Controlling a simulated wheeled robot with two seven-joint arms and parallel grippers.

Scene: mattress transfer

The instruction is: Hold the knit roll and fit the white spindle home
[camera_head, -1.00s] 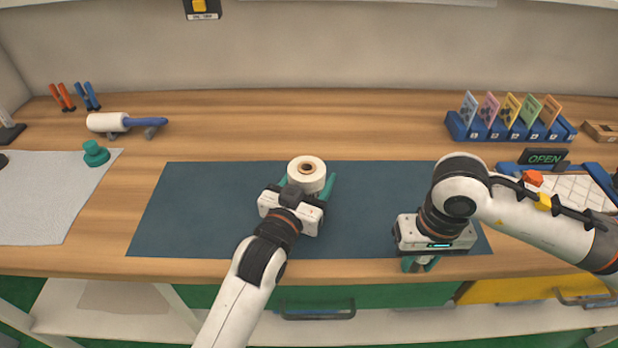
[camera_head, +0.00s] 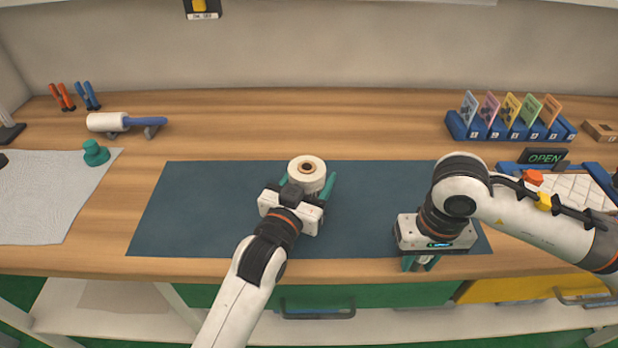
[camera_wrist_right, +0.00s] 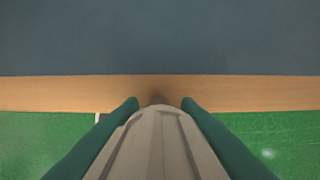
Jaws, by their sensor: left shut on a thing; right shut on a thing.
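The knit roll (camera_head: 306,168) is a cream cylinder with a brown-rimmed dark hole in its top. It stands upright on the dark blue mat. My left gripper (camera_head: 307,186) is shut on it, with green fingers on either side. My right gripper (camera_head: 421,264) is at the front edge of the table, well to the right of the roll, pointing down. In the right wrist view its green fingers are shut on the pale, ribbed white spindle (camera_wrist_right: 157,148). The spindle's far end is hidden, and in the head view the hand mostly hides it.
The dark blue mat (camera_head: 200,215) is clear around the roll. A white roller with a blue handle (camera_head: 145,121) and a green knob (camera_head: 95,153) are at left. A blue card rack (camera_head: 508,132) and an OPEN sign (camera_head: 543,157) are at right. Drawers lie below the front edge.

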